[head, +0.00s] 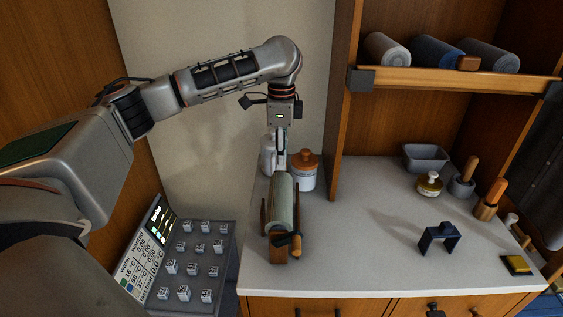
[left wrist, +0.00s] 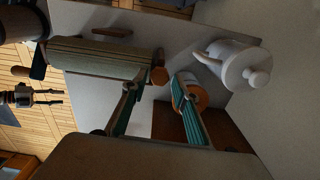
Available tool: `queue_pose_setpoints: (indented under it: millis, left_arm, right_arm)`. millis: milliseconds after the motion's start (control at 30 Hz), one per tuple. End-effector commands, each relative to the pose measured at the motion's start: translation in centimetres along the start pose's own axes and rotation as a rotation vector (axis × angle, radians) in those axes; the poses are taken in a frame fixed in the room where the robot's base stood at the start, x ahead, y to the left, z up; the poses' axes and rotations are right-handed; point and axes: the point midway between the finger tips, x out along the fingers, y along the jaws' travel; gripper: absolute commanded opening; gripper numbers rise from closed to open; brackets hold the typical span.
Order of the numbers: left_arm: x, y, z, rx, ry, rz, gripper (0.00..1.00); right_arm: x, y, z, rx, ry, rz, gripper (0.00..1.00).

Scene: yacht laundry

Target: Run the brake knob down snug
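A grey-green roll (head: 283,203) lies in a wooden stand on the counter. A crank with an orange handle (head: 291,241) is at its near end. In the left wrist view, a round orange-brown knob (left wrist: 159,76) shows at the far end of the roll (left wrist: 100,58); I take it for the brake knob. The head view does not show this knob clearly. My left gripper (head: 281,163) points down over that far end. Its fingers (left wrist: 155,92) are apart, near the knob, with no grip seen. My right gripper (left wrist: 48,97) seems to hang open over the floor.
A white jug (head: 267,156) and a white jar with an orange lid (head: 304,172) stand close behind my left gripper. A dark bracket (head: 439,240) and a grey tub (head: 425,158) are farther right. A button panel (head: 195,262) is at left.

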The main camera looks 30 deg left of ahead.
Motion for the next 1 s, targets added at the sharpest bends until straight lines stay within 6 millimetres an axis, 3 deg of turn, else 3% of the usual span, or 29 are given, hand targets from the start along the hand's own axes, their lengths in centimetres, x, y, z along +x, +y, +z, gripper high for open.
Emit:
queue_pose_setpoints:
  millis: [500, 1000]
  left_arm:
    - [-3.6, 0.0, 0.0, 0.0, 0.001, -0.001, 0.29]
    - [-4.0, 0.0, 0.0, -0.035, 0.001, 0.0, 0.29]
  right_arm:
    - [0.0, 0.2, 0.1, -0.008, -0.001, 0.0, 0.4]
    - [-0.1, 0.3, 0.2, -0.012, -0.002, 0.0, 0.4]
